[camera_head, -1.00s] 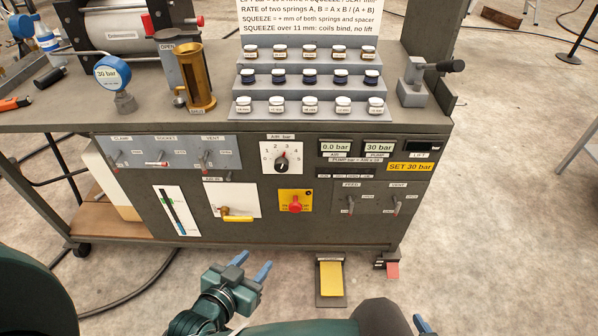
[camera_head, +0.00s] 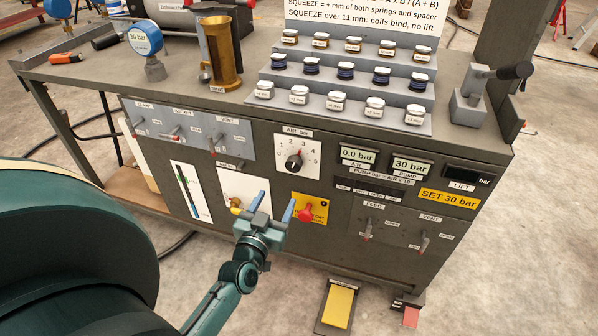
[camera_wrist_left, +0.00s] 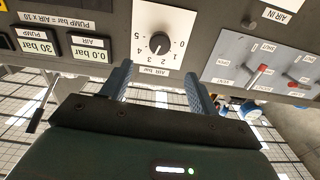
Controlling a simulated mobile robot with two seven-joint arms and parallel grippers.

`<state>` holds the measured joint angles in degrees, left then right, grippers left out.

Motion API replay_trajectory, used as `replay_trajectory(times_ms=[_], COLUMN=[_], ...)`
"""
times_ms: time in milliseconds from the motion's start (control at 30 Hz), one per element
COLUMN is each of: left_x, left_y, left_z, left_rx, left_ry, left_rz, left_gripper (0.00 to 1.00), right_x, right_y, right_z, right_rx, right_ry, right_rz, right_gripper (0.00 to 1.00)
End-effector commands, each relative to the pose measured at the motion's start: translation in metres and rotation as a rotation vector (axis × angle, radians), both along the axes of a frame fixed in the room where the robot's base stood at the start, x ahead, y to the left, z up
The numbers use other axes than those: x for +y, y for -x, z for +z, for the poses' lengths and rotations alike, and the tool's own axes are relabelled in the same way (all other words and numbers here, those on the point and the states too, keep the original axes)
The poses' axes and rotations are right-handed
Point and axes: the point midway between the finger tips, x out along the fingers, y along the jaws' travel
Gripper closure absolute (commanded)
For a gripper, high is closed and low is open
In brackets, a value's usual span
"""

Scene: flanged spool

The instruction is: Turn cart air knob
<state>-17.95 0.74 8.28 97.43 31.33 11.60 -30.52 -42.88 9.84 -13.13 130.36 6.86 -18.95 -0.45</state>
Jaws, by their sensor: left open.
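The AIR bar knob (camera_head: 294,162) is a round dark knob on a white plate numbered 0 to 5, on the cart's front panel. It shows upside down in the left wrist view (camera_wrist_left: 158,43), above and between the fingers. Its exact pointer reading is too small to tell. The AIR display (camera_head: 358,156) reads 0.0 bar. My left gripper (camera_head: 272,207) is open and empty. In the head view it appears below the knob, in front of the lower panel, with fingers pointing up toward the panel. In the left wrist view the fingers (camera_wrist_left: 159,82) are apart from the knob. My right gripper is out of view.
A red stop knob (camera_head: 307,212) on a yellow plate is close right of my left fingers. The AIR IN plate (camera_head: 232,186) is partly hidden behind the gripper. Toggle levers (camera_head: 176,131) line the upper left panel. A yellow pedal (camera_head: 339,305) is on the floor.

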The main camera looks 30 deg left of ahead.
Motion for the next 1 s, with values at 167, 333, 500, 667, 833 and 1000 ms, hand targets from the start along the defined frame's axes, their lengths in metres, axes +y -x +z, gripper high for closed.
replay_trajectory(times_ms=[167,333,500,667,833,1000], left_x=[0.007,0.016,0.023,0.027,0.028,0.028], left_y=[-0.031,-0.067,-0.097,-0.114,-0.120,-0.121], left_z=[0.001,0.001,0.001,0.000,0.001,0.001], left_rx=[-0.004,-0.004,-0.002,-0.001,0.000,0.000], left_ry=[-0.001,-0.001,0.000,0.000,-0.001,-0.001], left_rz=[0.000,-0.002,-0.002,-0.003,-0.003,-0.003], left_gripper=[0.40,0.40,0.40,0.40,0.40,0.40], right_x=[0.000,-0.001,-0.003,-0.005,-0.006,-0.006], right_y=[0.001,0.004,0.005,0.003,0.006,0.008], right_z=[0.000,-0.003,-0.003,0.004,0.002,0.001], right_rx=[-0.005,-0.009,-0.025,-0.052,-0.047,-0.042], right_ry=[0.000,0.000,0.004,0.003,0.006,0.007], right_rz=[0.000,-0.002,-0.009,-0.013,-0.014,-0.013], right_gripper=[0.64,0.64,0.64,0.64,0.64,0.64])
